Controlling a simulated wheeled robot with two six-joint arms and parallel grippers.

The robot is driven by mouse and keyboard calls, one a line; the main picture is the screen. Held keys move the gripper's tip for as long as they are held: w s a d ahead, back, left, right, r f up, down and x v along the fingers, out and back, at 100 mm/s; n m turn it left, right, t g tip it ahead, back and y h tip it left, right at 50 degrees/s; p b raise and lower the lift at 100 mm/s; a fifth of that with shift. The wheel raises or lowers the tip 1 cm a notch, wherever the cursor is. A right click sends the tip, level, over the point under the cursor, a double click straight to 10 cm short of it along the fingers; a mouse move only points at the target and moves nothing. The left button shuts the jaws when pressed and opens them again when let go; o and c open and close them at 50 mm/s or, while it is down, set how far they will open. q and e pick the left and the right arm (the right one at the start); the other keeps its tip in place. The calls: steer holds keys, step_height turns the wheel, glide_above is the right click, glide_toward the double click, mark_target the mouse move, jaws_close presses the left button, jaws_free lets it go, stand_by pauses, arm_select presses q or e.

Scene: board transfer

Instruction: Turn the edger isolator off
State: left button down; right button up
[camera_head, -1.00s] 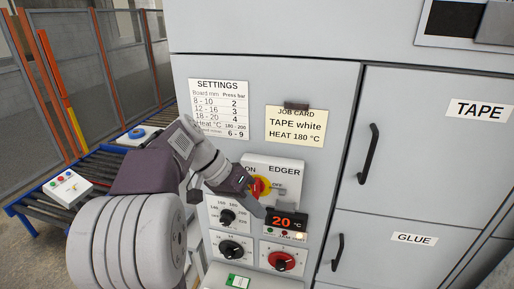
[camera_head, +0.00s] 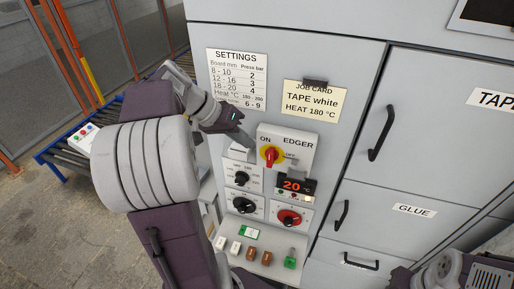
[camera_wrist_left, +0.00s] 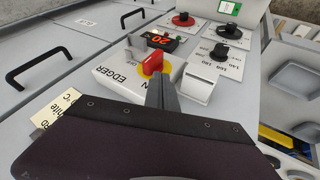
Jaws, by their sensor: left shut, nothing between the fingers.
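The edger isolator is a red knob on a yellow disc (camera_head: 270,156), on a white panel marked ON, OFF and EDGER (camera_head: 299,143). Its red handle stands near upright in the head view; I cannot tell its exact setting. My left gripper (camera_head: 246,142) is shut and empty, at the panel's upper left, beside the knob. In the left wrist view the shut fingers (camera_wrist_left: 162,94) are just in front of the red knob (camera_wrist_left: 153,64); I cannot tell if they touch. Part of my right arm shows at the bottom right of the head view; its fingers are not clear.
Below the isolator are a red 20 °C display (camera_head: 295,186), black dials (camera_head: 242,178) and a red dial (camera_head: 289,218). Cabinet doors with black handles (camera_head: 381,133) stand at the right. A roller conveyor (camera_head: 66,158) lies left.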

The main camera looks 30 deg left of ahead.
mark_target(271, 158)
arm_select(q)
steer(key=p+x, duration=0.1)
steer(key=x, duration=0.4)
steer(key=shift+w+d+f, duration=0.15)
steer(key=shift+w+f, duration=0.05)
steer(key=shift+f, duration=0.1)
steer(key=shift+s+d+r, duration=0.1)
steer(key=shift+s+r, duration=0.05)
steer(key=shift+y, duration=0.3)
steer(key=shift+d+r, duration=0.15)
